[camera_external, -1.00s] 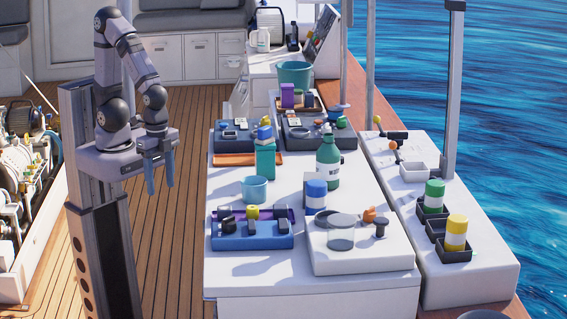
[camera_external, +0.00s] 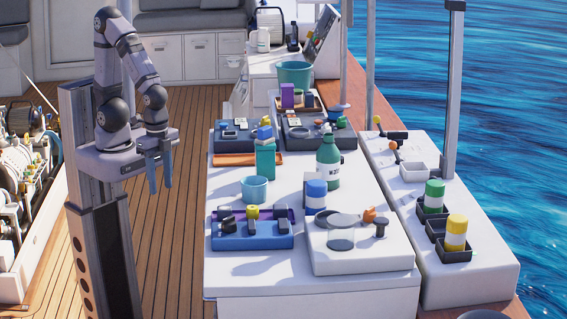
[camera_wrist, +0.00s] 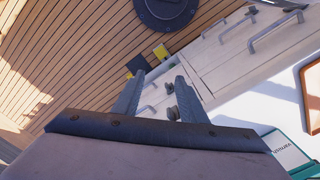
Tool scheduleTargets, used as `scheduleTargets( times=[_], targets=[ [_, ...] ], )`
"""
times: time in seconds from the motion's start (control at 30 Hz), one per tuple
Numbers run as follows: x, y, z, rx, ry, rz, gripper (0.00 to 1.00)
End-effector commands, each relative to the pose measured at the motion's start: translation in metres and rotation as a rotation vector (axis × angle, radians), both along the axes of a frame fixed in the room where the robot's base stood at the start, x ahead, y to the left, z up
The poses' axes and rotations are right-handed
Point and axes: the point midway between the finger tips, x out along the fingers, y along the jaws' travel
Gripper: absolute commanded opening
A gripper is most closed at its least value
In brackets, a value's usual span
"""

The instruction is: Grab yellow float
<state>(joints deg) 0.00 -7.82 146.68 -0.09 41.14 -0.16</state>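A yellow and white cylinder, likely the yellow float (camera_external: 456,233), stands upright in a dark square holder (camera_external: 455,254) on the white side bench at the right. A green and white cylinder (camera_external: 434,195) stands in another dark holder behind it. My gripper (camera_external: 161,188) hangs fingers down at the left, over the wooden deck beside the white table, far from the yellow cylinder. In the wrist view my gripper (camera_wrist: 159,82) is open, with nothing between its fingers. The yellow cylinder is not recognisable in the wrist view.
A tall grey post (camera_external: 452,90) rises from the side bench. The deck (camera_external: 182,240) below my gripper is clear.

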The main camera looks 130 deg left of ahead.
Motion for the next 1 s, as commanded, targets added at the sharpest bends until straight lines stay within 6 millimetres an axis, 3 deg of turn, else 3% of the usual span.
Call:
scheduleTargets(
  times=[0.27, 0.47, 0.63, 0.8, 1.0],
  targets=[
    [0.015, 0.003, 0.002, -0.012, -0.046, 0.064, 0.38],
    [0.062, 0.022, 0.006, -0.038, -0.205, 0.284, 0.38],
    [0.111, 0.056, 0.006, -0.030, -0.401, 0.471, 0.38],
    [0.151, 0.076, 0.000, -0.007, -0.594, 0.475, 0.38],
    [0.185, 0.080, 0.003, -0.014, -0.800, 0.419, 0.38]
  ],
)
